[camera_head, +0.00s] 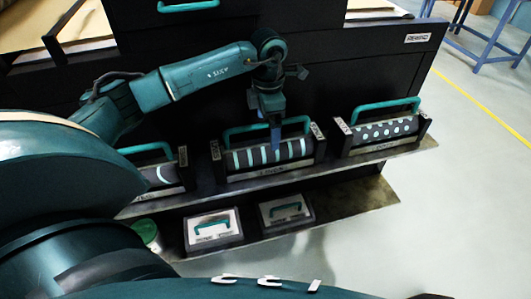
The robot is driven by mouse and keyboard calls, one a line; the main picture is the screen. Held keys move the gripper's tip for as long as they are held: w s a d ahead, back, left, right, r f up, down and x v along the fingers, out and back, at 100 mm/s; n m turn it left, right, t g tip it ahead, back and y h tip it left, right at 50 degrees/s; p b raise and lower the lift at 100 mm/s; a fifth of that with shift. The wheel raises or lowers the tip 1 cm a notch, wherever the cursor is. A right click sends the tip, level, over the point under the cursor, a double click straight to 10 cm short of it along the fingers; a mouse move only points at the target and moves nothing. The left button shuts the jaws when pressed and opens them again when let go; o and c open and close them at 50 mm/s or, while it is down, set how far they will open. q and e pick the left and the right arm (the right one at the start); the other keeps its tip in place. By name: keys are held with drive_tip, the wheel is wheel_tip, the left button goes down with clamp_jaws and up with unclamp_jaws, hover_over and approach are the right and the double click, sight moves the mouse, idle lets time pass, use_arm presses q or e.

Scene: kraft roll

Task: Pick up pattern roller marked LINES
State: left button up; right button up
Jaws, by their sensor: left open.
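Three dark rollers with teal handles lie in black cradles on a shelf. The middle roller (245,159) has pale straight stripes, which fits LINES, though its small label is too blurred to read. My left gripper (275,145) points down at this roller and is open. Its fingers overlap the teal handle (237,131) and the roller's middle in the picture; I cannot tell whether they touch. The gripper hides part of the handle. My right gripper is not in view.
A dotted roller (372,131) sits to the right and a curve-patterned roller (162,175) to the left, partly hidden by my arm. A black cabinet (345,65) stands behind.

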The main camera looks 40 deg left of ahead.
sight(268, 139)
use_arm(q)
wheel_tip(268, 139, down, 4)
drive_tip(key=shift+w+a+r+b, duration=0.1)
drive_tip(key=shift+r+b, duration=0.05)
drive_tip(key=shift+b, duration=0.8)
drive_tip(key=shift+r, duration=0.15)
drive_tip(key=c, duration=1.9)
drive_tip(key=shift+r, duration=0.15)
drive_tip(key=shift+c, duration=0.3)
